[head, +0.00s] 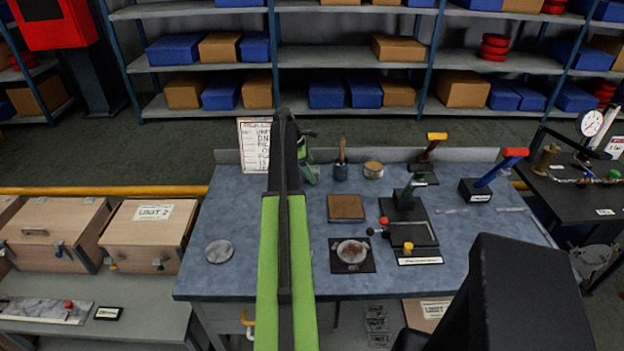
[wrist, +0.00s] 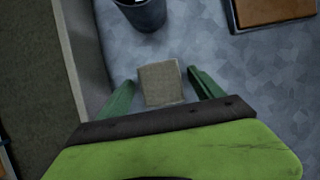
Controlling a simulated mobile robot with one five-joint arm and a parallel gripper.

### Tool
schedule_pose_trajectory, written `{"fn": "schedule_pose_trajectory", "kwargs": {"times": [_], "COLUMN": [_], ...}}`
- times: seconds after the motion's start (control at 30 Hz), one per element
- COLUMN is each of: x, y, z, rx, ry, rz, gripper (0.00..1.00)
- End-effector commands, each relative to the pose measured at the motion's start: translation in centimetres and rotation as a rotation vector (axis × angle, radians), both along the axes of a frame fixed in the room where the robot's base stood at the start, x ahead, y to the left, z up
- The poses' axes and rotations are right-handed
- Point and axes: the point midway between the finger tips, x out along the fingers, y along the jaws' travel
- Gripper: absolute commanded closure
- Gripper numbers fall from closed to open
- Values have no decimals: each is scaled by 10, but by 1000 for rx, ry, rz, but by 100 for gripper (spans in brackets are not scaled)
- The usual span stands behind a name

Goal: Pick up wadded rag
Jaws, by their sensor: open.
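The wadded rag appears as a small grey-beige, roughly square bundle (wrist: 161,84) on the blue-grey bench top in the wrist view. My gripper (wrist: 162,78) is open, with one green finger on each side of the rag. A gap shows between the rag and each finger, wider on the right. I cannot tell how far the fingertips are above the bench. In the head view my gripper (head: 308,162) is near the back of the bench, partly behind my arm, and I cannot make out the rag there.
A dark cup (wrist: 142,14) stands beyond the rag; in the head view a cup (head: 341,172) holds a brush. A brown pad (head: 346,207) lies to its front. The bench's raised back edge (wrist: 82,50) runs left of my gripper. A sign (head: 254,145) stands at the back left.

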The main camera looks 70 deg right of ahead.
Motion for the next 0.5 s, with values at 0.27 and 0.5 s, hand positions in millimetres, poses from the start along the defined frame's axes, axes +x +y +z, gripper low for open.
{"fn": "schedule_pose_trajectory", "kwargs": {"times": [0.27, 0.5], "x": [0, 1], "y": [0, 0], "z": [1, 1], "rx": [0, 0], "ry": [0, 0], "rz": [1, 1], "gripper": [34, 66]}}
